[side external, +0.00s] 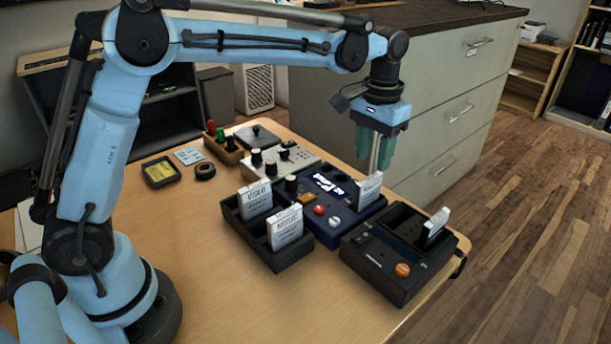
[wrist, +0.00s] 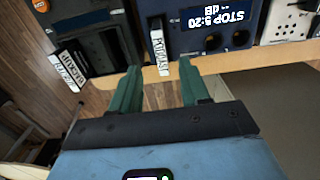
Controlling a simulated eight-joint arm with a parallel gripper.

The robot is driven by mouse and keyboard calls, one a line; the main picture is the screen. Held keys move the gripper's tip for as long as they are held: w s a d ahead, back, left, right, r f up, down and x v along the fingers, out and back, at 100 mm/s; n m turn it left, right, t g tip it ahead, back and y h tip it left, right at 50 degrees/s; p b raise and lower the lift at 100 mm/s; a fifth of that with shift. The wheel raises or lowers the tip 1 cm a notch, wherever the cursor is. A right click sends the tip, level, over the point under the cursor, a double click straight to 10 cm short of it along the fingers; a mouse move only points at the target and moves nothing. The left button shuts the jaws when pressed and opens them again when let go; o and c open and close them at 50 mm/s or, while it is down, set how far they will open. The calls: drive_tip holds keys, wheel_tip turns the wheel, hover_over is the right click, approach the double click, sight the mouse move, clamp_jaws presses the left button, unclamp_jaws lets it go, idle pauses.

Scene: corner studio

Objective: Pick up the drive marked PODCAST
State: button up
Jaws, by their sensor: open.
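The white drive marked PODCAST (wrist: 160,45) stands in the dark blue device (wrist: 215,12) with the lit display. In the side view a white drive (side external: 369,190) stands at the right end of that blue device (side external: 334,184), its label too small to read. My gripper (side external: 374,158) hangs pointing down just above this drive. In the wrist view my gripper's green fingers (wrist: 158,68) are apart, one on each side of the PODCAST drive, with gaps; whether they reach its height I cannot tell.
Another white drive (side external: 436,222) tilts in the black dock (side external: 385,266) with an orange button. Two labelled white drives (side external: 256,198) (side external: 285,228) stand in a black rack (side external: 268,252). A grey mixer (side external: 278,160) stands behind. A drawer cabinet (side external: 440,100) rises beyond the table.

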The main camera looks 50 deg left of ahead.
sight(368, 190)
wheel_tip(368, 190, down, 10)
drive_tip(key=shift+w+r, duration=0.1)
drive_tip(key=shift+r, duration=0.05)
idle(0.4)
clamp_jaws()
